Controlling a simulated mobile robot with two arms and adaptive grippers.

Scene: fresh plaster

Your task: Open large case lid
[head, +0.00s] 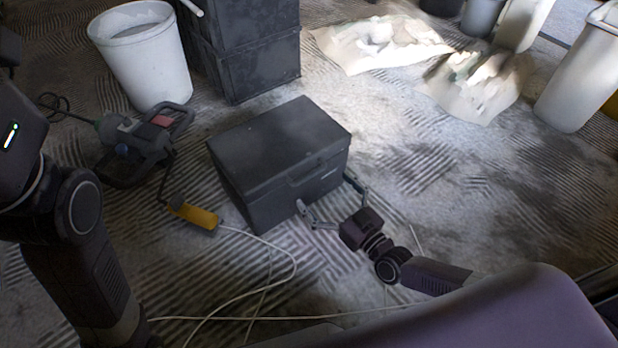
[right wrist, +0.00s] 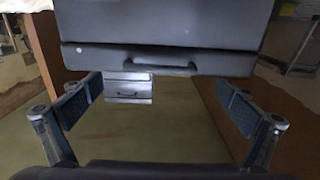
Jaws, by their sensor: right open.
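The large dark grey case (head: 290,190) stands on the floor in the middle of the head view. Its lid (head: 278,138) is shut flat, and a handle shows on its front face. My right gripper (head: 325,192) is open at that front face, its two fingers spread on either side of the handle area. In the right wrist view, the case's grey lid (right wrist: 160,25) fills the top, with a front edge and a handle recess above and between the open fingers (right wrist: 158,108). I cannot tell whether a finger touches the case. My left gripper is out of view.
A white bucket (head: 145,65) and dark stacked crates (head: 245,45) stand behind.

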